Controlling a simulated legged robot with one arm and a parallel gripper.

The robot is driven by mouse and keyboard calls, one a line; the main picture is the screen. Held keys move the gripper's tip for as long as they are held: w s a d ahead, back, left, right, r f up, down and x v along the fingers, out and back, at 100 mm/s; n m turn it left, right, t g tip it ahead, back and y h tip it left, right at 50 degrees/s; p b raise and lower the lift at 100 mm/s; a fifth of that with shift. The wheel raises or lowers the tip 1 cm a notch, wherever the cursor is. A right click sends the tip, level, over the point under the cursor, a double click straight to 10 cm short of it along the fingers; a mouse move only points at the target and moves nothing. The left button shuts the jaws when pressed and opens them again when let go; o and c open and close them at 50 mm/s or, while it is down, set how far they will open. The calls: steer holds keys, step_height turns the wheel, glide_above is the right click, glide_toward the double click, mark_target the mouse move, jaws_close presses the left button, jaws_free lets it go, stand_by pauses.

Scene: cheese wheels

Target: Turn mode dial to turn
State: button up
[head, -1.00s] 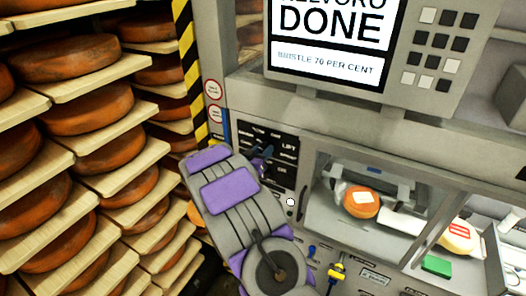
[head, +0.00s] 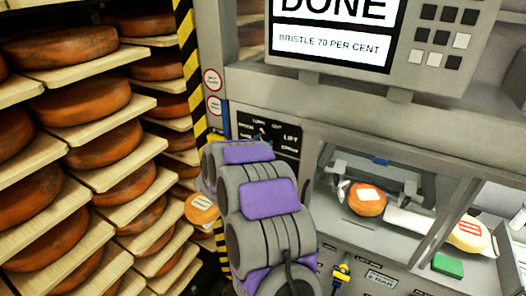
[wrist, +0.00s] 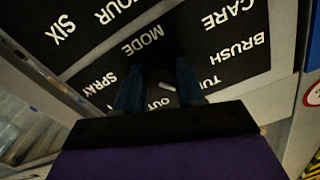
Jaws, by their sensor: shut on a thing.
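The black mode panel (head: 285,133) is on the machine front in the head view, with my arm covering its lower part. In the wrist view the upside-down word MODE (wrist: 142,41) stands beside a dark dial (wrist: 158,74). Labels BRUSH, OUT, SPRAY and a partly covered "TU..." surround the dial. A small white mark (wrist: 167,87) shows on the OUT and "TU..." side; its exact setting is unclear. My gripper (wrist: 158,85) has its two blue fingers on either side of the dial, shut on it. In the head view the fingers are mostly hidden by my arm.
Shelves of orange cheese wheels (head: 80,98) fill the left, beside a yellow-black striped post (head: 187,50). A screen (head: 332,42) reads DONE above. At right, glazed bays hold cheeses (head: 367,201) and a green block (head: 448,265). A yellow knob (head: 341,272) is below.

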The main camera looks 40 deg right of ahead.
steer(key=shift+a+f+m+b, duration=0.1)
steer(key=shift+f+m+b, duration=0.1)
steer(key=shift+m+b, duration=1)
steer(key=shift+r, duration=0.1)
steer(key=o, duration=0.9)
steer(key=shift+w, duration=0.1)
steer(key=shift+c, duration=0.2)
steer(key=shift+o, duration=0.8)
steer(key=shift+r, duration=0.1)
steer(key=v, duration=1.7)
steer(key=shift+a, duration=0.2)
